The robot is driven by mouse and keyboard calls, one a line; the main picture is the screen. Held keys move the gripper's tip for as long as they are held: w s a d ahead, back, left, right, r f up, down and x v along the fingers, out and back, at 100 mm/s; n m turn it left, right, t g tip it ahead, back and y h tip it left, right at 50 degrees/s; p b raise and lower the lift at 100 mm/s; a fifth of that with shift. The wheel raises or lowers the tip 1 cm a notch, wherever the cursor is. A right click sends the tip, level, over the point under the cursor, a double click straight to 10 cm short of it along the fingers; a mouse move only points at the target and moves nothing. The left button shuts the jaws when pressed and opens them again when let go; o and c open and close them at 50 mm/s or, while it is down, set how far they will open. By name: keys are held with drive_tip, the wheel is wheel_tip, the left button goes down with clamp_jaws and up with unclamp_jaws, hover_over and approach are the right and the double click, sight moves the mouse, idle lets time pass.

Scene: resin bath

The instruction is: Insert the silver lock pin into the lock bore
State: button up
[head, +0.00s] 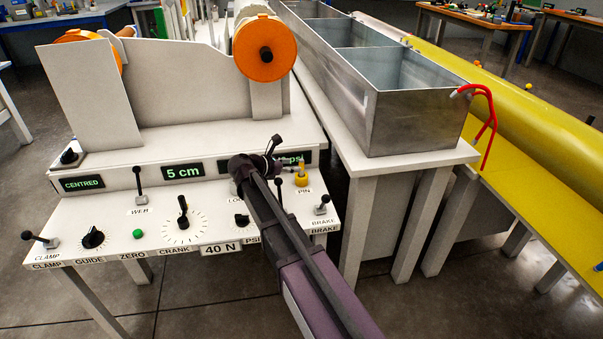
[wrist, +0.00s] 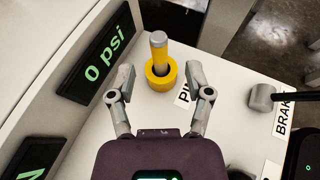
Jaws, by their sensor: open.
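The pin (head: 301,166) and yellow collar (head: 302,181) also show in the head view, at the right of the console. My gripper (wrist: 160,70) is open and empty, its two fingers on either side of the collar, apart from it. In the head view my gripper (head: 272,162) is left of the pin. I cannot make out the lock bore; a label starting "LO" is partly hidden by my arm.
The sloping console (head: 160,215) carries knobs, levers and a green button. Its displays read CENTRED, 5 cm and, in the wrist view, 0 psi (wrist: 100,58). A brake lever (wrist: 262,97) stands right of the collar. A metal bath (head: 410,110) is at the right.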

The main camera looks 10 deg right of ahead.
sight(302, 165)
drive_tip(key=shift+b+x, duration=0.9)
drive_tip(key=shift+x, duration=1.6)
clamp_jaws()
